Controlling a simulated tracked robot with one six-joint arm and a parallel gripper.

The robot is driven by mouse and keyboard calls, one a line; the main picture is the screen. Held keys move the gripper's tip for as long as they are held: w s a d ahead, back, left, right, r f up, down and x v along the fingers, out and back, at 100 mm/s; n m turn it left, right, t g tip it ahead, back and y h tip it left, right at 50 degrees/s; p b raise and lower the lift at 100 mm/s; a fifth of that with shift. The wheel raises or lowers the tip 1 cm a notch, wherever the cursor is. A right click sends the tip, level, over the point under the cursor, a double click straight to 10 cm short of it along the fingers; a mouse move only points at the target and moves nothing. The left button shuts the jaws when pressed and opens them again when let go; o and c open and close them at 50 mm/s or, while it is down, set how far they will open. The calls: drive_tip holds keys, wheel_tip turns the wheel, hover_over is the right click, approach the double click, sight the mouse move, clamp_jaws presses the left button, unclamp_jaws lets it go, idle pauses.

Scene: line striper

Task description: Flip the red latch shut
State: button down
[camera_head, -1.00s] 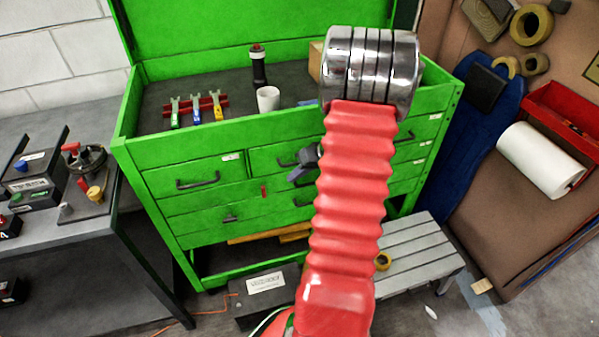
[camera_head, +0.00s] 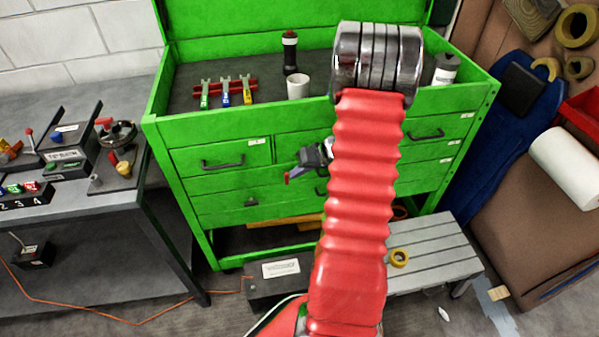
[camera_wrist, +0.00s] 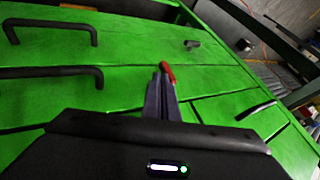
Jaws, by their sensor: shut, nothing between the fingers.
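The red latch (camera_head: 287,178) is a small red piece on the green cabinet's drawer front. In the head view it shows at the tip of my gripper (camera_head: 292,172). In the wrist view the red latch (camera_wrist: 168,72) stands just beyond and to the right of my gripper's fingertips (camera_wrist: 160,76), tilted a little. The fingers are together with nothing between them. I cannot tell whether they touch the latch. Its lower part is hidden behind the fingers.
The green cabinet (camera_head: 225,130) has dark drawer handles (camera_head: 222,163) sticking out near my gripper. A grey step stool (camera_head: 435,255) stands at its lower right. A bench (camera_head: 90,205) with control boxes is at left. An orange cable (camera_head: 100,303) crosses the floor.

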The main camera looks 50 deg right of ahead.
drive_tip(key=shift+a+g+h, duration=0.2)
drive_tip(key=shift+g+h, duration=0.3)
drive_tip(key=shift+h, duration=0.1)
idle(0.3)
drive_tip(key=shift+w+r+n+g+h, duration=0.15)
drive_tip(key=shift+n+g+h, duration=0.15)
drive_tip(key=shift+h, duration=0.1)
